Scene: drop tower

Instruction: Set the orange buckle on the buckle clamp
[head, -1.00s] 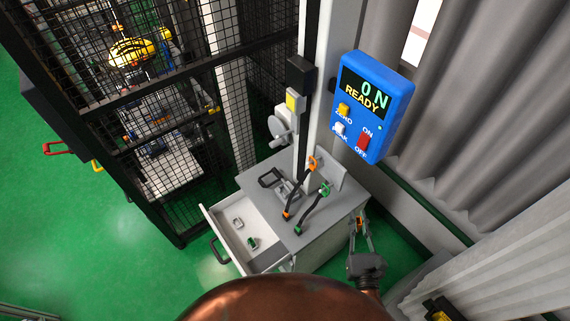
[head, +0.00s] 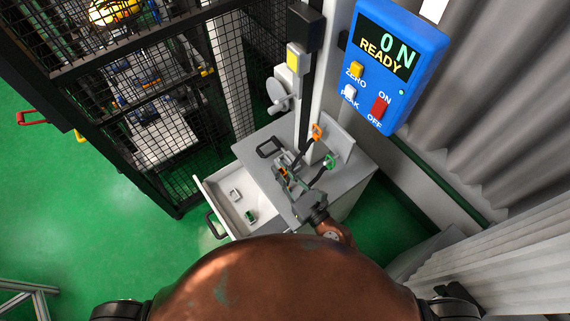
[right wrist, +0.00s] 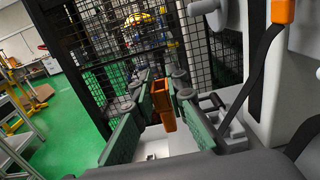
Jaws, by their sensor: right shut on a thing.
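The orange buckle (right wrist: 162,101) is held upright between the green-padded fingers of my right gripper (right wrist: 162,118). In the head view my right gripper (head: 286,179) is above the grey bench top, with orange (head: 283,171) showing at its fingertips. A grey fixture with a black handle (head: 270,147), apparently the buckle clamp, is on the bench just beyond the gripper. It also shows in the right wrist view (right wrist: 214,112), right of the fingers. The gripper partly hides this area, and I see no clear contact between buckle and fixture. My left gripper is out of view.
Black straps with an orange end (head: 316,131) and a green end (head: 330,160) rise close beside the gripper. An open drawer (head: 214,190) holds a green piece and a pale one. A post, mesh cage (head: 150,110) and blue display box (head: 393,65) stand around the bench.

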